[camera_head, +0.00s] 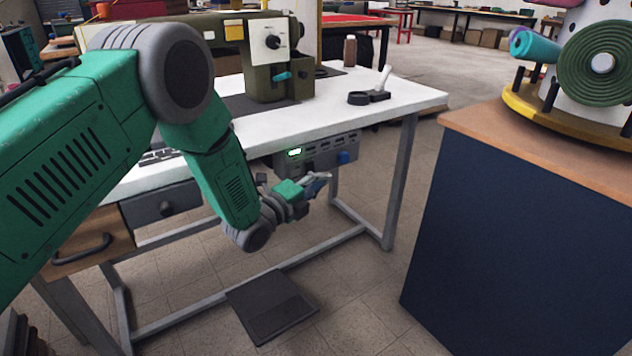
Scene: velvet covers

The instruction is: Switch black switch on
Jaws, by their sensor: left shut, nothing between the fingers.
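A grey control box (318,152) hangs under the front edge of the white table (400,98). It has a lit green indicator (294,153) on its left and a blue knob (345,158) on its right. Dark parts show along its face, but I cannot tell which one is the black switch. My left gripper (325,179) is shut and empty, just in front of and below the box. It and its green wrist hide part of the box's lower edge; I cannot tell whether it touches the box. My right gripper is not in view.
A green sewing machine (272,60) and a black-and-white tool (372,94) stand on the table. A dark pedal (272,305) lies on the floor below. A dark blue cabinet (520,240) stands at the right, with open floor between it and the table.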

